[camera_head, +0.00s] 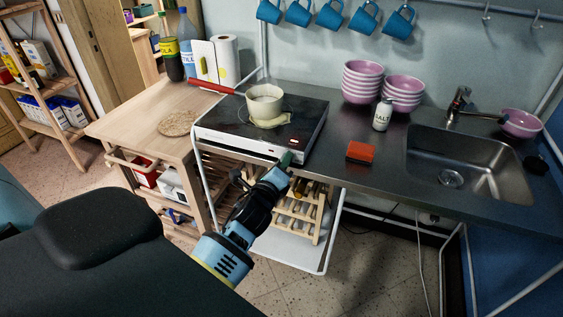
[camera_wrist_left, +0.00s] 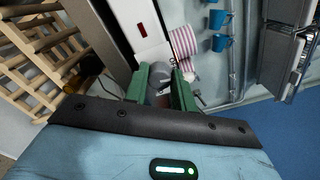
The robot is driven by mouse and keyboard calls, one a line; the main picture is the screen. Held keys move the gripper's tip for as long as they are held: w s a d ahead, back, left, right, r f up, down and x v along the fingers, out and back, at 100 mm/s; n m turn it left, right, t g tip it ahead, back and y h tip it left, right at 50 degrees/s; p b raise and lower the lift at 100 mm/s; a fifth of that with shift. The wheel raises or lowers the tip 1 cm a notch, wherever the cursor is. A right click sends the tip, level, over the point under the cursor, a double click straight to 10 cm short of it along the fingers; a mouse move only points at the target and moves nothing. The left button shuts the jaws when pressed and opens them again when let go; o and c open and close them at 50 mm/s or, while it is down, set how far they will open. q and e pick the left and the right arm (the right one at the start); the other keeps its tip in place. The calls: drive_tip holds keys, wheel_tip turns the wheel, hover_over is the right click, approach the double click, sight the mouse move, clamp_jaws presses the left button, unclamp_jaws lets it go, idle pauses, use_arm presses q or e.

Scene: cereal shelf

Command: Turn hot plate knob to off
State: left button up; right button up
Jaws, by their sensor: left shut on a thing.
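The hot plate (camera_head: 222,141) is a white-fronted unit with a black top on the counter's left part. Its white front panel (camera_wrist_left: 133,15) with a small red rectangle also shows in the wrist view. My left gripper (camera_head: 286,160) reaches up to the right end of that front panel. In the wrist view its green fingers (camera_wrist_left: 164,88) are closed around a grey knob (camera_wrist_left: 158,80). The fingers hide part of the knob, and I cannot read its setting. The head view does not show the knob clearly. My right gripper is not in view.
A pot (camera_head: 264,101) with a red handle stands on the hot plate, a cloth against it. A red-orange sponge (camera_head: 361,152), a salt bottle (camera_head: 382,115) and pink bowls (camera_head: 362,83) stand right of it. A wooden rack (camera_head: 298,215) is below the counter.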

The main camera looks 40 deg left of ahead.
use_arm(q)
drive_tip(key=shift+n, duration=0.8)
drive_tip(key=o, duration=1)
drive_tip(key=shift+f, duration=0.15)
